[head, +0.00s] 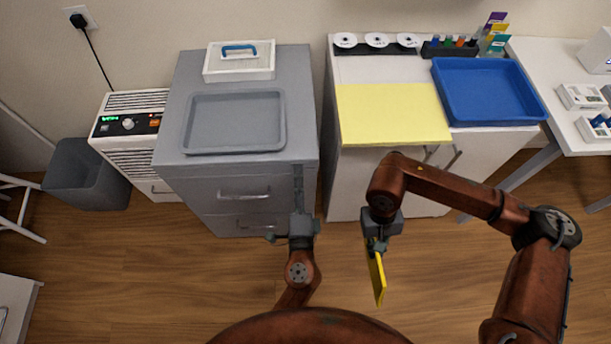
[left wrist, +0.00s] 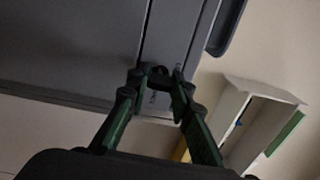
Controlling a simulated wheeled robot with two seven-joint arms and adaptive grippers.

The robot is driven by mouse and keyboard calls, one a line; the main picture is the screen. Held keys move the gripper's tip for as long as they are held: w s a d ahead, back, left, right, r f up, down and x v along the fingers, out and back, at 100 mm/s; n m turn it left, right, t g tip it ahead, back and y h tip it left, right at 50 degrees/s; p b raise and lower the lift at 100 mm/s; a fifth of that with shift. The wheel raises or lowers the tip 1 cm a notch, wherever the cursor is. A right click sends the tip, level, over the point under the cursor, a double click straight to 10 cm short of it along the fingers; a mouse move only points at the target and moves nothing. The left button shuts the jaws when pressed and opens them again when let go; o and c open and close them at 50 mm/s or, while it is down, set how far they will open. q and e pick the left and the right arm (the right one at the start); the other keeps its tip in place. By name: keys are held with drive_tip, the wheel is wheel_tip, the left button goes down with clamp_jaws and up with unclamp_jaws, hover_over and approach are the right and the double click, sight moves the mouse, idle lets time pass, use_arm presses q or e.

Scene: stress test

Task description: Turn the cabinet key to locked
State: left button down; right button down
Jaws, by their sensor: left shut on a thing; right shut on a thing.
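The grey drawer cabinet (head: 190,185) stands left of centre, with a vertical strip (head: 298,185) at the right of its front. My left gripper (head: 299,222) is at that strip. In the left wrist view its green fingers (left wrist: 157,84) are shut on a small dark piece, apparently the key (left wrist: 158,72), against the cabinet face. The key is mostly hidden and its angle cannot be told. My right gripper (head: 376,246) is shut on a flat yellow item (head: 377,280), held hanging above the floor in front of the white cabinet (head: 350,185).
A grey tray (head: 235,148) and a white box with a blue handle (head: 239,65) are on the grey cabinet. A yellow sheet (head: 390,112) and a blue tray (head: 488,92) are on the white cabinet. A heater (head: 130,125) and bin (head: 84,178) stand left.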

use_arm(q)
drive_tip(key=shift+f, duration=0.2)
use_arm(e)
drive_tip(key=shift+f, duration=0.2)
use_arm(q)
drive_tip(key=c, duration=1.7)
unclamp_jaws()
drive_tip(key=shift+r, duration=0.1)
drive_tip(key=s, duration=1.2)
